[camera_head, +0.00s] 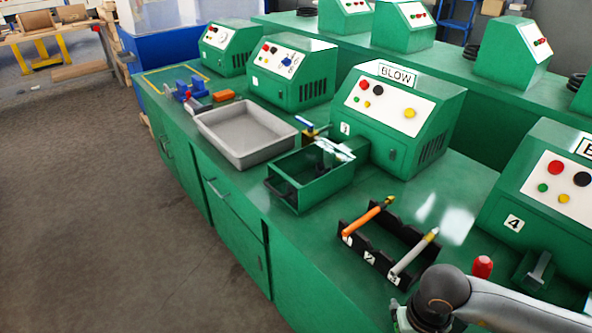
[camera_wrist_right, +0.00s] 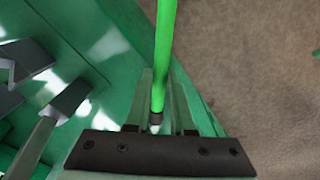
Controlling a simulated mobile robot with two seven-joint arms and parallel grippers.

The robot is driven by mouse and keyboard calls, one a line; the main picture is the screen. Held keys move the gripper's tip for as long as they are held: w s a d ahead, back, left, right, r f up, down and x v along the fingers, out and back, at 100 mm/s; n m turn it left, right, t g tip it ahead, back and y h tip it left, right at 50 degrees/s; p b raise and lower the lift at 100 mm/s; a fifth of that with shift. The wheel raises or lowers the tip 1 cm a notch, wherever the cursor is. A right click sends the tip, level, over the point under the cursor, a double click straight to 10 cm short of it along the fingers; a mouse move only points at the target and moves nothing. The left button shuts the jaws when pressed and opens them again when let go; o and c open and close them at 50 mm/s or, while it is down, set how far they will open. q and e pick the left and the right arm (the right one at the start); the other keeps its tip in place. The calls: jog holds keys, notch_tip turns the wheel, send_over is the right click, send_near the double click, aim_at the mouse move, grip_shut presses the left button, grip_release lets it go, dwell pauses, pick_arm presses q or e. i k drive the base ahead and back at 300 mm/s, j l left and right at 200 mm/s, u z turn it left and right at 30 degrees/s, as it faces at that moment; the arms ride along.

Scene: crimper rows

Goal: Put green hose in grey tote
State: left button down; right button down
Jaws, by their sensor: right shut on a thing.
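The green hose (camera_wrist_right: 164,50) is a bright green tube in the right wrist view, running from the top edge down to a dark end fitting. My right gripper (camera_wrist_right: 161,95) is shut on it near that fitting, one finger on each side. In the head view only part of my right wrist (camera_head: 425,305) shows at the bottom right; the fingers and the hose are not visible there. The grey tote (camera_head: 224,146) is an empty, shallow open tray on the green bench, well to the left of my right arm. My left gripper is not in view.
A black rack (camera_head: 368,257) holds an orange hose (camera_head: 366,222) and a grey hose (camera_head: 412,253). A green open box (camera_head: 310,193) with a handle stands between rack and tote. Green machines (camera_head: 400,120) line the bench. A red knob (camera_head: 482,267) stands near my arm.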

aim_at(243, 137)
jog(key=i+j, duration=0.3)
jog(key=j, duration=0.2)
jog(key=i+j, duration=0.3)
jog(key=j, duration=0.2)
jog(key=i+j, duration=0.3)
jog(key=j, duration=0.15)
jog(key=i+j, duration=0.3)
jog(key=j, duration=0.2)
jog(key=i+j, duration=0.35)
jog(key=j, duration=0.15)
jog(key=i+j, duration=0.3)
jog(key=j, duration=0.2)
